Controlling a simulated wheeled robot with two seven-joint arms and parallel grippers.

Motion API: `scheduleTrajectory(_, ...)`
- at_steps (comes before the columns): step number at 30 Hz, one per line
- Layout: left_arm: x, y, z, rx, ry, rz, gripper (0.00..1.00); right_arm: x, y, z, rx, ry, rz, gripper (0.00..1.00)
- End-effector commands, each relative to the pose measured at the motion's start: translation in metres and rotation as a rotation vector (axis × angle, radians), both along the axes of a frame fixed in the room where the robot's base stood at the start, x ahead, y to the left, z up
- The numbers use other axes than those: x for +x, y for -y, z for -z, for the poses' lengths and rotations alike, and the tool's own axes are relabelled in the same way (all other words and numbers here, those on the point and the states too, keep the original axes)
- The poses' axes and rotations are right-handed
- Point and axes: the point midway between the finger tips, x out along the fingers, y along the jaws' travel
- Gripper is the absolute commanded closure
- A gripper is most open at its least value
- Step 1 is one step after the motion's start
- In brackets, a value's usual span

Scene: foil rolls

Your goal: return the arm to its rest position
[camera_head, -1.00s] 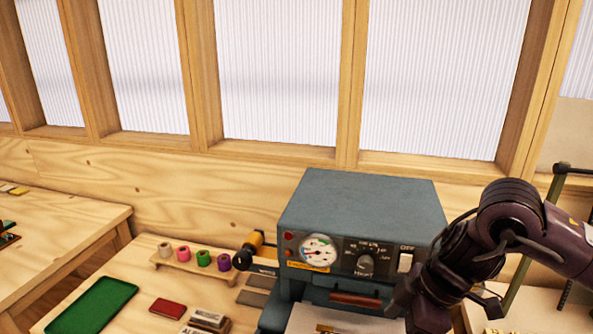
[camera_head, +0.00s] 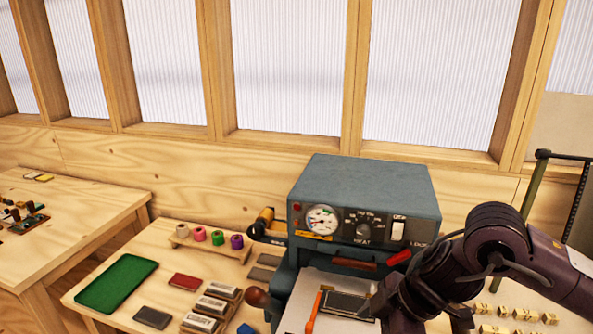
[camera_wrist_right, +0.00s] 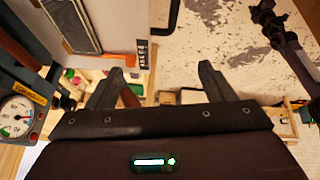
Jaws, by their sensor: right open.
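My right arm (camera_head: 490,240) comes in from the right in the head view and bends down in front of the grey machine (camera_head: 365,190). Its gripper is hard to make out there. In the right wrist view my right gripper (camera_wrist_right: 162,75) is open, with its two dark fingers apart and nothing between them. The machine's gauge also shows in the wrist view (camera_wrist_right: 18,115) at the left. My left gripper is not in view.
Foil rolls in beige (camera_head: 180,231), pink (camera_head: 199,233), green (camera_head: 217,238) and purple (camera_head: 237,241) stand on a wooden rack. A green tray (camera_head: 117,283) lies at left. A framed dark plate (camera_head: 345,304) sits before the machine.

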Motion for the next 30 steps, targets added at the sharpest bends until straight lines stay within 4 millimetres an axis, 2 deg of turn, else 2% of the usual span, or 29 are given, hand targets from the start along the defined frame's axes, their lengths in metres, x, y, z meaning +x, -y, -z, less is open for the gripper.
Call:
scheduleTrajectory(8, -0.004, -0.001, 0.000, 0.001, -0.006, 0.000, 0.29, -0.005, -0.072, 0.016, 0.127, 0.156, -0.113, 0.24)
scheduleTrajectory(11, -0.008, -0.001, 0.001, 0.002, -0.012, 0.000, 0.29, -0.009, -0.107, 0.016, 0.210, 0.238, -0.131, 0.24)
scheduleTrajectory(15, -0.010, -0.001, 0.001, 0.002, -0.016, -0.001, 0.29, -0.013, -0.152, 0.004, 0.349, 0.368, -0.076, 0.24)
scheduleTrajectory(18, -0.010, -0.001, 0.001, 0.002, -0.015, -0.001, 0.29, -0.011, -0.166, -0.007, 0.424, 0.437, 0.029, 0.24)
scheduleTrajectory(20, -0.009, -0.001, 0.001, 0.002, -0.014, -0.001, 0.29, -0.008, -0.166, -0.012, 0.455, 0.463, 0.115, 0.24)
scheduleTrajectory(23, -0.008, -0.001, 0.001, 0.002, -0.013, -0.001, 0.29, -0.002, -0.153, -0.014, 0.472, 0.477, 0.285, 0.24)
scheduleTrajectory(26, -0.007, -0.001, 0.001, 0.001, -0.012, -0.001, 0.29, 0.003, -0.125, -0.004, 0.445, 0.451, 0.480, 0.24)
scheduleTrajectory(30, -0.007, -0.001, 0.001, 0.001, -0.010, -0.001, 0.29, -0.005, -0.069, 0.032, 0.344, 0.340, 0.757, 0.24)
